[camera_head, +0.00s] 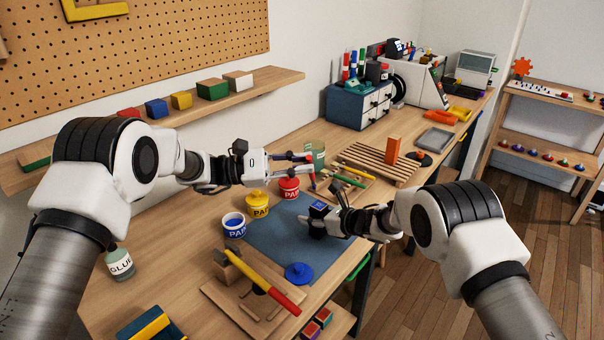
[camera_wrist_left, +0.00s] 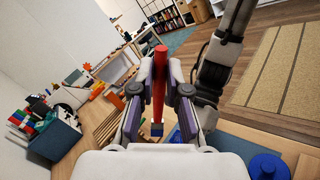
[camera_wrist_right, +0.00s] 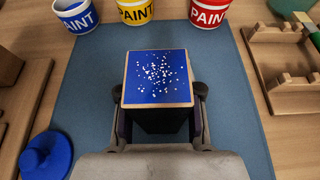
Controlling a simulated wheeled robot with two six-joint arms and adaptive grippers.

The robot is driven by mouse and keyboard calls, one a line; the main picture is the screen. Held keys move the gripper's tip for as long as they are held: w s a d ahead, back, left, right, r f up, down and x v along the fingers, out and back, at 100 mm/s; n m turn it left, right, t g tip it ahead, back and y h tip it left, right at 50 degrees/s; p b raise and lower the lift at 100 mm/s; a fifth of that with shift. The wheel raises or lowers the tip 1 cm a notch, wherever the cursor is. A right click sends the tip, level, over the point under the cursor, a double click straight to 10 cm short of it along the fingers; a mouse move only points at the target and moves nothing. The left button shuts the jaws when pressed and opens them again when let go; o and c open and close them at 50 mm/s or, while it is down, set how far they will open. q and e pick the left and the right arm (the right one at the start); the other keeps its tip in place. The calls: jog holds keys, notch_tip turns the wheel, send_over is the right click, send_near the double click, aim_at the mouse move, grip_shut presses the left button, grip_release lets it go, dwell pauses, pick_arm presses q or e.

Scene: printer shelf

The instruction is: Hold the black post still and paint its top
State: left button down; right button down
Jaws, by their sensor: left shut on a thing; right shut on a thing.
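The black post (camera_head: 317,229) stands on the blue-grey mat (camera_head: 268,234). Its square top (camera_wrist_right: 158,78) is blue with many small white specks and a thin tan edge. My right gripper (camera_wrist_right: 160,112) is shut on the post from both sides below the top. My left gripper (camera_head: 310,160) is shut on a red-handled brush (camera_wrist_left: 159,75), away from the post and near the red paint pot (camera_head: 289,188). The brush's lower end looks blue in the left wrist view. The open blue paint pot (camera_head: 234,225) stands at the mat's left edge.
A yellow paint pot (camera_head: 257,205) stands between the blue and red pots. A blue lid (camera_head: 299,273) lies at the mat's near edge. A glue bottle (camera_head: 119,262) stands left. The mat around the post is mostly clear.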

pick_arm(q)
notch_tip(320, 180, up, 4)
dwell(0.5)
pick_arm(e)
jog(key=c, duration=0.7)
grip_release()
jog(key=v, duration=1.1)
jog(key=shift+s+d, duration=0.15)
jog(key=shift+d, duration=0.1)
jog(key=shift+s+d+r, duration=0.1)
jog(key=shift+s+d, duration=0.05)
pick_arm(q)
jog(key=shift+f, duration=0.1)
